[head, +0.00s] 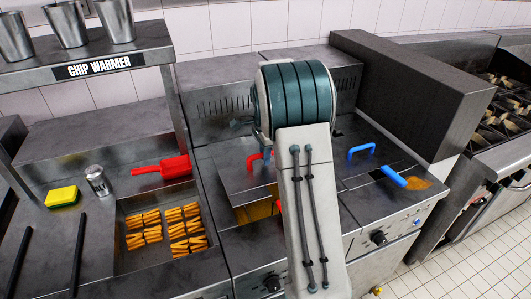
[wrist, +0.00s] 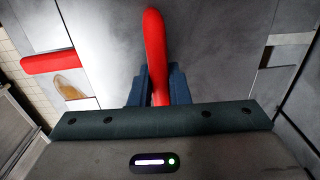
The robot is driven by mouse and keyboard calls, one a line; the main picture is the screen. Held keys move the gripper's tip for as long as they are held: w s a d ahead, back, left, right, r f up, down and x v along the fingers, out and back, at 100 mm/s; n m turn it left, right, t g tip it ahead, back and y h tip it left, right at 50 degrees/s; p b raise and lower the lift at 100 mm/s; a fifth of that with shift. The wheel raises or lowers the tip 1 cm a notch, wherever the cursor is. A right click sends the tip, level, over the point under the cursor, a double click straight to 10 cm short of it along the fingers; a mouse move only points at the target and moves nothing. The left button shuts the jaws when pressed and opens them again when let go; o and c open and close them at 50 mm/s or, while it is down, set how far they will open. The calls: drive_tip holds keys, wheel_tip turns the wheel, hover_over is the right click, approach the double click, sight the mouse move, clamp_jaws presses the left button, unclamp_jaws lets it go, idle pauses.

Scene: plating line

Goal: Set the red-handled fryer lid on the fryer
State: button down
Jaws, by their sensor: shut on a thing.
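The fryer lid is a grey steel plate (wrist: 215,50) with a red bar handle (wrist: 154,40), seen from above in the wrist view. My gripper (wrist: 158,86) is shut on the red handle, one blue-grey finger on each side. In the head view the lid (head: 232,178) lies over the left fryer well, its red handle (head: 254,160) partly hidden by my arm. Orange oil (head: 258,210) shows past the lid's front edge, so the well is not fully covered. My arm hides the gripper there; whether the lid touches the fryer top is unclear.
A second red handle (wrist: 45,63) juts out beside the oil (wrist: 68,88). The right fryer has a blue-handled lid (head: 361,150) and a blue handle (head: 394,177). A chip warmer with fries (head: 185,228), a red scoop (head: 165,167), a shaker (head: 97,181) and a sponge (head: 62,197) stands left.

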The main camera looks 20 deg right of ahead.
drive_tip(key=shift+f+b, duration=2.65)
drive_tip(key=shift+f, duration=1.45)
drive_tip(key=shift+a, duration=0.1)
drive_tip(key=c, duration=1.3)
unclamp_jaws()
